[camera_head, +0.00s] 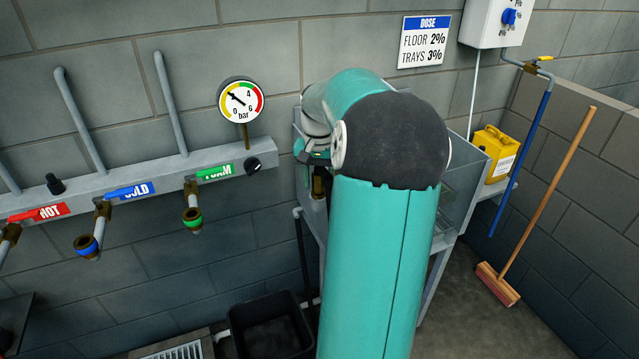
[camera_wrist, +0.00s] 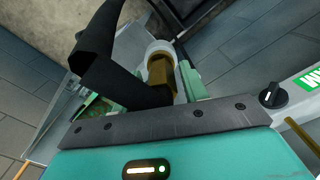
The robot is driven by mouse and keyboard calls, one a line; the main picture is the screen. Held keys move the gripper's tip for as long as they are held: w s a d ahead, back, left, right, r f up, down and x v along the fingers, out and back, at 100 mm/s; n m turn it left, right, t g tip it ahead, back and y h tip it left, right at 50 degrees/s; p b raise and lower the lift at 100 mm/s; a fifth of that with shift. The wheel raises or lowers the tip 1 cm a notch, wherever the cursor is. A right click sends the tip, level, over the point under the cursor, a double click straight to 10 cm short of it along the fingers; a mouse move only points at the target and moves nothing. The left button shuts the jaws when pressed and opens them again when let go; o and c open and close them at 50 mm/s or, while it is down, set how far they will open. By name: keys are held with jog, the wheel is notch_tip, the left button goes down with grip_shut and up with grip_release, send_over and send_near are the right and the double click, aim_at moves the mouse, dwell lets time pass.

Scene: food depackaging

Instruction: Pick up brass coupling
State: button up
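The brass coupling (camera_wrist: 160,72) shows in the wrist view as a short brass cylinder with a pale ring at its far end. It lies close in front of my gripper, with a black curved part on its left and a pale green part on its right. A brass piece, apparently the same coupling (camera_head: 318,183), shows in the head view just under the end of my arm, near the sink's left side. My gripper's fingertips (camera_wrist: 168,84) are partly hidden, and I cannot tell whether they grip the coupling or only stand around it.
The sink (camera_head: 465,190) stands against the wall, mostly behind my arm. A pipe rail with hot, cold and foam valves (camera_head: 193,215) runs left of it. A black bin (camera_head: 270,325) stands on the floor. A yellow jug (camera_head: 490,155) and a broom (camera_head: 545,205) are at the right.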

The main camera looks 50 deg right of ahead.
grip_shut()
jog(key=shift+r, duration=0.15)
